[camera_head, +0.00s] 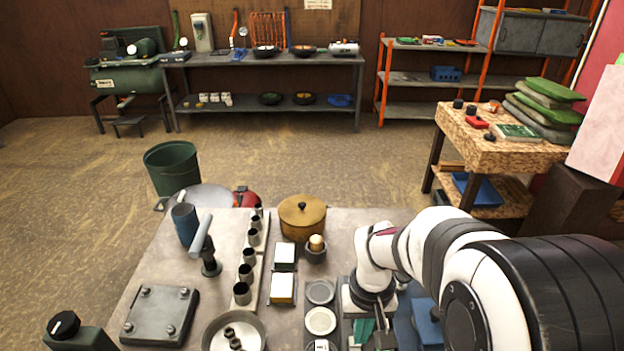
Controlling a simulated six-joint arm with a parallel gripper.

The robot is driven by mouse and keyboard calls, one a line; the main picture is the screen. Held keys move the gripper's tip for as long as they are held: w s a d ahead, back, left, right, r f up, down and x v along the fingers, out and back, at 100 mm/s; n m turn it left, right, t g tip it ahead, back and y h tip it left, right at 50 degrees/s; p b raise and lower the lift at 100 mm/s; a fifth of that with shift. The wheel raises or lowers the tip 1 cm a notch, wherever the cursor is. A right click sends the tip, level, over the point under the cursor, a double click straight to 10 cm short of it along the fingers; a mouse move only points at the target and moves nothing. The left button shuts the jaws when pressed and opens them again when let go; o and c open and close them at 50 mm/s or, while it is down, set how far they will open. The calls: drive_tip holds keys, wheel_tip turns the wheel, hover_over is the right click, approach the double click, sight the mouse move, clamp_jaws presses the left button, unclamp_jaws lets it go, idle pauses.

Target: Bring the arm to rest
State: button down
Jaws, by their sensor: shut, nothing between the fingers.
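My white arm (445,250) with dark joints reaches in from the lower right and bends down over the right part of the grey worktable (190,265). My gripper (378,342) points down at the bottom edge of the picture, beside a dark tray of round dishes (320,320). Its fingertips are partly cut off and small, but it looks shut with nothing held. A teal piece (363,328) shows close by it; I cannot tell whether they touch. A blue item (427,322) lies just right of the wrist, partly hidden by my arm.
The table holds a brown lidded pot (302,217), a row of metal cups (247,272), a bolted plate (160,316), a pan (234,332) and a blue cylinder (185,225). A wooden bench (465,150) stands at right. Floor beyond the table is mostly clear.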

drive_tip(key=shift+r, duration=0.15)
drive_tip(key=s+a+r+m+y, duration=0.1)
drive_tip(key=s+r, duration=0.3)
drive_tip(key=s, duration=0.5)
drive_tip(key=s+a+r+m, duration=0.1)
drive_tip(key=s+r+m, duration=0.3)
drive_tip(key=s, duration=0.6)
drive_tip(key=shift+s+r+m+y, duration=0.25)
drive_tip(key=shift+m+y, duration=0.05)
drive_tip(key=shift+y, duration=0.1)
drive_tip(key=shift+a, duration=0.1)
